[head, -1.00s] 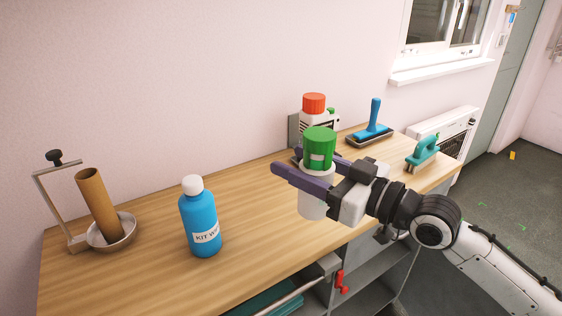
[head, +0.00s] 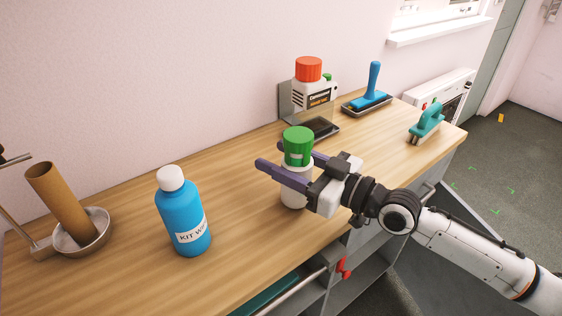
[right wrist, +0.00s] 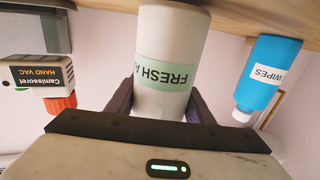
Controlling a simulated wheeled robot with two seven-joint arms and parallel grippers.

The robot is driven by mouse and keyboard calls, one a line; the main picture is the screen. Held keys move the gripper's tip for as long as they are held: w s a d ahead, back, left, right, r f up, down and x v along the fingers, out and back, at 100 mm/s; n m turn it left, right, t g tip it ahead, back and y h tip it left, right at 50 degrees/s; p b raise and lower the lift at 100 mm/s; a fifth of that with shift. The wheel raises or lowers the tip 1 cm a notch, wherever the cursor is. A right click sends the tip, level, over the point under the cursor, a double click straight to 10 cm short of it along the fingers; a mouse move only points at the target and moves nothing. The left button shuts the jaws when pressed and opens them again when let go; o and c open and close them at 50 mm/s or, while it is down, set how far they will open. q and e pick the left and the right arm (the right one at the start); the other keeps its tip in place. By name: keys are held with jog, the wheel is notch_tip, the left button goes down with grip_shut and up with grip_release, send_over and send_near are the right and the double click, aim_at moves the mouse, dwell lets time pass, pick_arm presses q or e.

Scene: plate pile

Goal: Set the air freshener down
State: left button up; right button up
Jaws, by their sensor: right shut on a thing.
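The air freshener is a white can with a green cap (head: 298,146). My right gripper (head: 292,176) is shut around its body, one finger on each side. The can is upright, with its base at or just above the wooden bench top (head: 250,226); I cannot tell if it touches. In the right wrist view the can (right wrist: 168,70) shows upside down with a pale green "FRESH A" label between the two fingers.
A blue kit wipes bottle (head: 182,215) stands to the left. A cardboard tube (head: 58,200) stands in a metal bowl (head: 98,238) further left. Behind the can are a red-capped hand vac (head: 312,92), a blue-handled tool (head: 374,82) and a teal brush (head: 427,122). Bare wood lies between.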

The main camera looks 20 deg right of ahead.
aim_at(311, 174)
jog(key=shift+f, duration=0.2)
jog(key=shift+f, duration=0.15)
jog(key=o, duration=1.2)
jog(key=shift+c, duration=0.2)
jog(key=shift+r, duration=0.25)
jog(key=v, duration=1)
jog(key=shift+f+b, duration=0.15)
jog(key=shift+b, duration=0.15)
jog(key=shift+v, duration=1)
